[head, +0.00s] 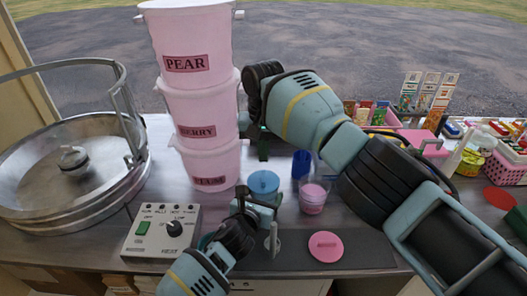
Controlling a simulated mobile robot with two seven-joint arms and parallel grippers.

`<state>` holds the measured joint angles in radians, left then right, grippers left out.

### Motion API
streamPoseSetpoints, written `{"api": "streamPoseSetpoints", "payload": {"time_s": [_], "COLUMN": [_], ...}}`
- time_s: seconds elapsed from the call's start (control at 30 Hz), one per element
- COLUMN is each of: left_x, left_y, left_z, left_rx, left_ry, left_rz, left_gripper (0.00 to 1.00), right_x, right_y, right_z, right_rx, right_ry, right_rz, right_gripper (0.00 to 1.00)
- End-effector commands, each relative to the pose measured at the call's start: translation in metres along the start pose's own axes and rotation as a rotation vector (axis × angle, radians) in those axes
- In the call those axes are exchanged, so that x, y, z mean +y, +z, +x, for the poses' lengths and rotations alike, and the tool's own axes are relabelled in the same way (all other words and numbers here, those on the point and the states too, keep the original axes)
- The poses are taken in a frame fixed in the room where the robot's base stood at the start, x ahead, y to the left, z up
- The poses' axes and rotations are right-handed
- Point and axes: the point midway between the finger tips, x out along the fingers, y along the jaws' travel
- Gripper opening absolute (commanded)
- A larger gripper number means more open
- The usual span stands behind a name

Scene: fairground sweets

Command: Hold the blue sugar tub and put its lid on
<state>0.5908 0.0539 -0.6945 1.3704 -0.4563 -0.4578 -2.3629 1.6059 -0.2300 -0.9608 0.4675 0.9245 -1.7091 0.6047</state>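The blue sugar tub (263,183) stands on the counter in the middle of the head view, its round top light blue. My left gripper (259,203) is low at its near side, with finger parts close to both sides of the tub. Whether they press on it I cannot tell. A teal-blue disc edge (205,241), perhaps the lid, shows beside my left arm, which hides most of it. My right gripper (263,147) points down behind the tub, above the counter. It is seen nearly edge-on, so its opening is unclear. I see nothing held in it.
A clear tub of pink sugar (313,197) and a dark blue cup (301,163) stand right of the blue tub. A pink lid (326,246) lies on the dark mat (372,250). Stacked pink buckets (205,120), a control box (160,232) and a metal pan (45,190) fill the left.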

Motion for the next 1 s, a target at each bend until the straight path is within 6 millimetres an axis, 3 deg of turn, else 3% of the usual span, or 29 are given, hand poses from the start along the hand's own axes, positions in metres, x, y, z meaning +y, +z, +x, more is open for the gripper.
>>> {"api": "streamPoseSetpoints", "payload": {"time_s": [0.43, 1.0], "left_x": [-0.001, -0.001], "left_y": [0.005, 0.005], "left_z": [0.0, 0.0], "left_rx": [-0.009, -0.009], "left_ry": [-0.002, -0.002], "left_rz": [0.0, 0.0], "left_gripper": [0.57, 0.57], "right_x": [0.0, 0.0], "right_y": [0.0, 0.0], "right_z": [0.0, 0.017], "right_rx": [0.001, 0.001], "right_ry": [0.0, -0.001], "right_rz": [0.0, 0.0], "right_gripper": [0.0, 0.0]}}
